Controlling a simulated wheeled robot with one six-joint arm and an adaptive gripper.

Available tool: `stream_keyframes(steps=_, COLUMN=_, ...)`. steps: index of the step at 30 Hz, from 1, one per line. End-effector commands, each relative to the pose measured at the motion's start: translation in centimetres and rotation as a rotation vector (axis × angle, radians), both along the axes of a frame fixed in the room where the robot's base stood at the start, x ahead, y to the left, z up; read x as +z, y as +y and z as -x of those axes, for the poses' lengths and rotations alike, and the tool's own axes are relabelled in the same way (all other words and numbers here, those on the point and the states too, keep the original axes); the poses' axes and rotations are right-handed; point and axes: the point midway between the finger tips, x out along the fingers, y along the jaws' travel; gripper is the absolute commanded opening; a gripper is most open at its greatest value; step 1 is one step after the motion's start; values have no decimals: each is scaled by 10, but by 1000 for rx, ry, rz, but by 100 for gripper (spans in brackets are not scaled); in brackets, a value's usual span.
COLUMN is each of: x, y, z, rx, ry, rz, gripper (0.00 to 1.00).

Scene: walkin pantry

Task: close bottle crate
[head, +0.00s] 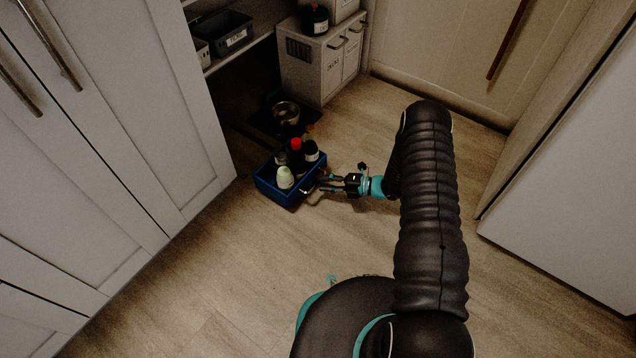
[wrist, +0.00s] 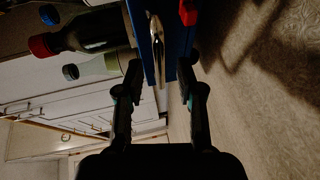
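The bottle crate (head: 292,199) is a blue open-topped box pulled out on the floor in front of the low shelf opening. It holds several bottles, one with a red cap (head: 296,143) and one pale green (head: 285,178). A metal bar handle (wrist: 156,45) is on its front; the blue front panel (wrist: 178,40) also shows in the wrist view. My gripper (head: 323,184) is at the crate's front side by the handle. In the wrist view my gripper (wrist: 160,72) has its fingers apart, one on each side of the handle's line. I cannot tell whether they touch it.
A dark tray with a metal bowl (head: 286,112) sits behind the crate. A small white cabinet (head: 318,62) stands at the back. Tall white cupboard doors (head: 130,90) flank the crate on the left. The wooden floor (head: 200,290) in front is clear.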

Motion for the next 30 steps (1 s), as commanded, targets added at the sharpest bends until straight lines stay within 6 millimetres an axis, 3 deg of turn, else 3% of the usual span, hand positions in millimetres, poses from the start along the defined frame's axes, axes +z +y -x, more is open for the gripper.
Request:
stream_keyframes(steps=7, x=-5, y=24, z=-6, rx=1, ry=0, rz=0, gripper=37)
stream_keyframes(steps=18, x=-6, y=29, z=-8, rx=0, ry=0, rz=0, gripper=37)
stream_keyframes(steps=23, x=-5, y=28, z=-8, rx=0, ry=0, rz=0, gripper=0)
stream_keyframes(steps=30, x=-6, y=28, z=-7, rx=0, ry=0, rz=0, gripper=0)
